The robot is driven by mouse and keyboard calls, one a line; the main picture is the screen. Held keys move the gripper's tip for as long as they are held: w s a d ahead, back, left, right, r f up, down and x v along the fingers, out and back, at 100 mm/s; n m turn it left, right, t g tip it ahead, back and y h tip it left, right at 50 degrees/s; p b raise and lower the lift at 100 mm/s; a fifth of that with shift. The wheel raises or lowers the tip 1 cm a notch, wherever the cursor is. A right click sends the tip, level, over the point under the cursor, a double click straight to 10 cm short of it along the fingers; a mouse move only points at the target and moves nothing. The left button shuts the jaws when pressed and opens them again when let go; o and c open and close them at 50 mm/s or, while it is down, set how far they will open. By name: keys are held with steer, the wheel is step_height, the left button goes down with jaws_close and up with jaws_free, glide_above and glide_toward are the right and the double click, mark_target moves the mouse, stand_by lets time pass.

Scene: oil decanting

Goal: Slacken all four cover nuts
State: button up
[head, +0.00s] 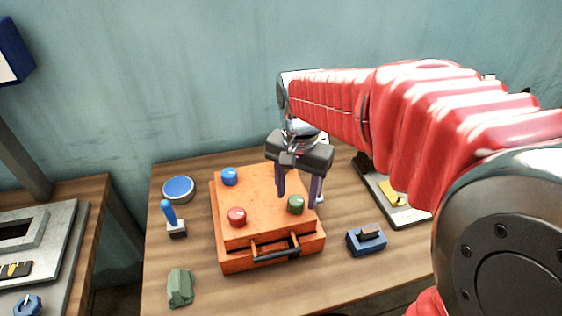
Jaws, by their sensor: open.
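An orange cover (262,208) sits on an orange box with a dark front handle (276,255) on the wooden table. Three coloured nuts show on its top: a blue nut (229,176) at back left, a red nut (237,217) at front left and a green nut (296,204) at front right. The back right corner is hidden behind my gripper, and no fourth nut shows. My gripper (297,201) points down, open, with its two dark fingers to either side of the green nut in the picture. I cannot tell how far down around it they reach.
A round blue-topped dish (179,189), a blue-handled tool (172,218) and a green block (180,287) stand left of the box. A blue block (366,240) and a grey tray (408,214) with a yellow piece lie right. Another bench (84,216) is at far left.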

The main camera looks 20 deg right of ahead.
steer(key=shift+f, duration=0.8)
steer(key=c, duration=1)
steer(key=shift+c, duration=0.2)
